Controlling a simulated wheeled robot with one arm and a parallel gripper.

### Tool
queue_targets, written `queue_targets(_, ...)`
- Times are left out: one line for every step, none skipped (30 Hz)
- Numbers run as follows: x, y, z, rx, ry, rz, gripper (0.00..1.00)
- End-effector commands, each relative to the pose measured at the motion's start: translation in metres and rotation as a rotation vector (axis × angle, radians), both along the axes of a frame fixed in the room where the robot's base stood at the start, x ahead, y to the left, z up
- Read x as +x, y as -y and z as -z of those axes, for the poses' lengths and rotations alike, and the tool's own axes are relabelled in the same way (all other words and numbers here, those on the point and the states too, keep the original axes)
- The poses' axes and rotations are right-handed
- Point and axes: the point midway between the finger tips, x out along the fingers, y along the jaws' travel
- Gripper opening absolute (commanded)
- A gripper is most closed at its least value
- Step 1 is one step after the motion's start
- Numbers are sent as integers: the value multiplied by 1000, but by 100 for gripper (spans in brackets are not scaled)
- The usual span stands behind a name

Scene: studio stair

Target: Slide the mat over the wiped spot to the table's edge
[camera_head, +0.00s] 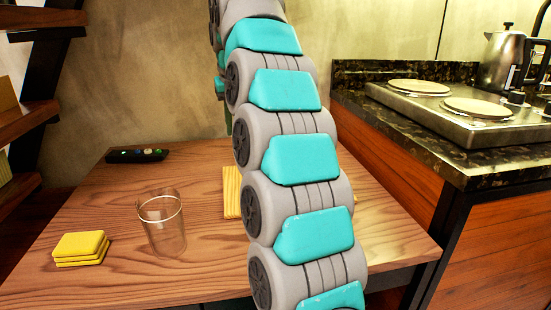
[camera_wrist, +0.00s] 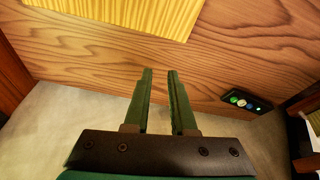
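The yellow mat (camera_head: 231,192) lies on the wooden table (camera_head: 110,200), mostly hidden behind my arm in the head view. In the wrist view part of the mat (camera_wrist: 115,12) shows at the top, cut off by the picture's edge. My gripper (camera_wrist: 160,71) is open a little, with two green fingers and nothing between them. Its fingertips appear over the strip of table between the mat and the table's edge, apart from the mat. My gripper is hidden in the head view. I cannot make out a wiped spot.
A clear glass (camera_head: 162,222) and a stack of yellow squares (camera_head: 81,248) stand on the table's left part. A black remote (camera_head: 137,155) lies near the back left edge. A counter with a hob (camera_head: 460,108) and kettle (camera_head: 500,62) stands at the right.

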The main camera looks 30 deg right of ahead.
Motion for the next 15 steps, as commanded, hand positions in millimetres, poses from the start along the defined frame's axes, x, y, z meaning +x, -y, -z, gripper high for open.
queue_targets(3, 16, 1, 9, 18, 66, 17)
queue_targets(4, 22, 0, 13, 28, 97, 14)
queue_targets(5, 29, -1, 18, 35, 128, 9)
queue_targets(5, 33, -1, 21, 39, 145, 6)
queue_targets(6, 35, -1, 23, 42, 156, 3)
queue_targets(6, 37, 0, 24, 43, 164, 0)
queue_targets(7, 37, 1, 25, 44, 165, 0)
queue_targets(7, 37, 2, 25, 43, 166, 0)
queue_targets(8, 37, 4, 25, 42, 165, 0)
queue_targets(8, 37, 7, 24, 41, 164, 0)
queue_targets(9, 37, 10, 25, 38, 164, 0)
queue_targets(9, 37, 14, 25, 37, 163, 0)
queue_targets(10, 38, 17, 25, 37, 163, 0)
queue_targets(12, 38, 20, 25, 39, 162, 0)
queue_targets(14, 38, 25, 25, 40, 161, 0)
